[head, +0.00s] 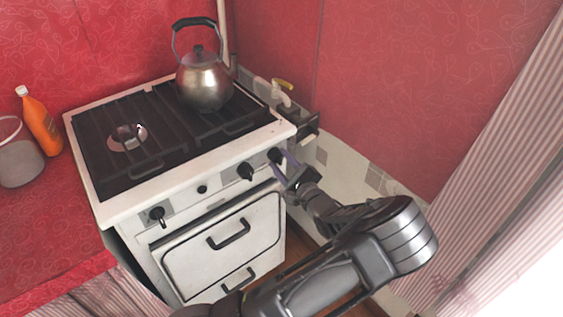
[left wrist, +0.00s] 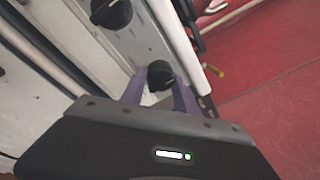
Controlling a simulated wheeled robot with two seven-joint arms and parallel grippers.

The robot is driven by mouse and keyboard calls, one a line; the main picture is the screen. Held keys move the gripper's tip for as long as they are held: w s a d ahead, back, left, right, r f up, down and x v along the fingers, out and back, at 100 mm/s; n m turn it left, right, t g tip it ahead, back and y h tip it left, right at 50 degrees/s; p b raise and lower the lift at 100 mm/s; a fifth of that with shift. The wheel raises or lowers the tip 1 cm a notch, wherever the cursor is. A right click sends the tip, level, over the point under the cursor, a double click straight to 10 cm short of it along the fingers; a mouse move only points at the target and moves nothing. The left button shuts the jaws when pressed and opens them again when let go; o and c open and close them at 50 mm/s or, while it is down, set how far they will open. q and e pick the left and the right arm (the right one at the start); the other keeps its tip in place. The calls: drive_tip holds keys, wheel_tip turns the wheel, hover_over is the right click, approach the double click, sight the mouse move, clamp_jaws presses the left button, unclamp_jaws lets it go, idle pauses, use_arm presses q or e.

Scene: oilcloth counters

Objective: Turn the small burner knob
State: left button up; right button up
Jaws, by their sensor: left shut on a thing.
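The white stove (head: 190,190) has a front panel with black knobs. One knob (head: 157,213) is at the panel's left, another (head: 245,171) is right of the middle, and the rightmost knob (head: 276,155) is near the right corner. My left gripper (head: 284,166) is at the rightmost knob. In the left wrist view its two purple fingers (left wrist: 159,92) are on either side of this knob (left wrist: 161,74), shut on it. The neighbouring knob (left wrist: 110,12) is at upper left there. Which burner each knob serves is not marked legibly. My right gripper is not in view.
A metal kettle (head: 204,82) stands on the back right of the black grate (head: 150,120). A yellow-handled gas valve (head: 283,85) is on the wall right of the stove. An orange bottle (head: 40,122) and a grey pot (head: 17,158) stand on the red left counter (head: 45,225).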

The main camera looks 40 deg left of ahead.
use_arm(q)
clamp_jaws()
drive_tip(key=shift+r+m+p, duration=0.15)
drive_tip(key=shift+m+p, duration=0.45)
drive_tip(key=shift+p, duration=0.05)
drive_tip(key=m+p, duration=0.2)
drive_tip(key=shift+m+g, duration=0.3)
drive_tip(key=shift+m, duration=0.1)
drive_tip(key=shift+m+h+p, duration=0.3)
drive_tip(key=shift+m+p, duration=0.55)
drive_tip(key=shift+m, duration=0.35)
drive_tip(key=shift+m+p, duration=0.5)
drive_tip(key=shift+m, duration=0.5)
